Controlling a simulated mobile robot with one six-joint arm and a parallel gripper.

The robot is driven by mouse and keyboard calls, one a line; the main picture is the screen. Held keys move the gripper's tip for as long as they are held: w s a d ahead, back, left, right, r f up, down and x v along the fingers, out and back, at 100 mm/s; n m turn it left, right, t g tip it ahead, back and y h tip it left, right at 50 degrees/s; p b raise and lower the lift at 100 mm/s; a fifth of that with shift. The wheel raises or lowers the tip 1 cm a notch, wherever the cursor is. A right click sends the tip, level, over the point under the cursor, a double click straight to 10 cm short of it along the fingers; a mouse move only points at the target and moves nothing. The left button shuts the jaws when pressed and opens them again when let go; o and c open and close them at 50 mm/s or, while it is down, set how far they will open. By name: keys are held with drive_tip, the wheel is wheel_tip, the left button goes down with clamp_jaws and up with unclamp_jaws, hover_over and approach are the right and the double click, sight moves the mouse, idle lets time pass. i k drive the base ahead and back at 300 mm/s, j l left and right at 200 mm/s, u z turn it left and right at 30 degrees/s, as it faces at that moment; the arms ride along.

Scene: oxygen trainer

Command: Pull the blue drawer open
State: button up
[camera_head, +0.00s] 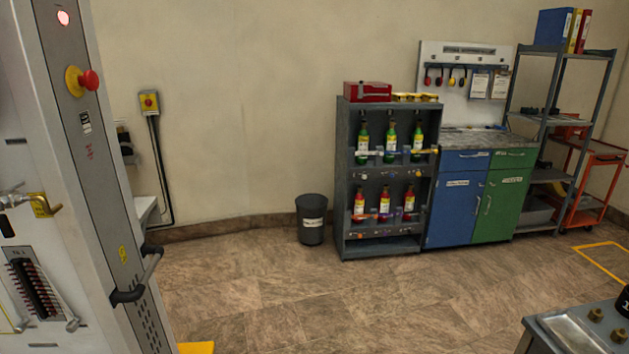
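The blue drawer (460,161) is at the top of the blue left half of a low cabinet, in the right half of the view. It looks flush with the cabinet front, so it appears closed. A thin light handle (474,155) shows on its front. Below it is a blue door (453,214) with a white label. My gripper is not in view, so its distance from the drawer does not show.
A grey bottle rack (347,215) stands left of the cabinet, and a dark bin (311,220) beside it. A green drawer and door (497,207) are on the right. Open floor (270,290) lies in front. A large panel (70,150) fills the left; a metal-topped unit (570,335) is near right.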

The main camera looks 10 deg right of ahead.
sight(462, 159)
drive_tip(key=i+l+z, duration=0.2)
drive_tip(key=i, duration=0.3)
drive_tip(key=i+j+z, duration=0.2)
drive_tip(key=i, duration=0.35)
drive_tip(key=i+z, duration=0.2)
drive_tip(key=i, duration=0.3)
drive_tip(key=i+j+z, duration=0.2)
drive_tip(key=i, duration=0.3)
drive_tip(key=i+j+z, duration=0.2)
drive_tip(key=i, duration=0.35)
drive_tip(key=i+j+z, duration=0.2)
drive_tip(key=i, duration=0.25)
drive_tip(key=i+l, duration=0.15)
drive_tip(key=i, duration=0.3)
drive_tip(key=i+l, duration=0.2)
drive_tip(key=i, duration=0.25)
drive_tip(key=i+l, duration=0.15)
drive_tip(key=i, duration=0.25)
drive_tip(key=i+l, duration=0.2)
drive_tip(key=i, duration=0.25)
drive_tip(key=i+l+u, duration=0.55)
drive_tip(key=i+l, duration=0.1)
drive_tip(key=l, duration=0.05)
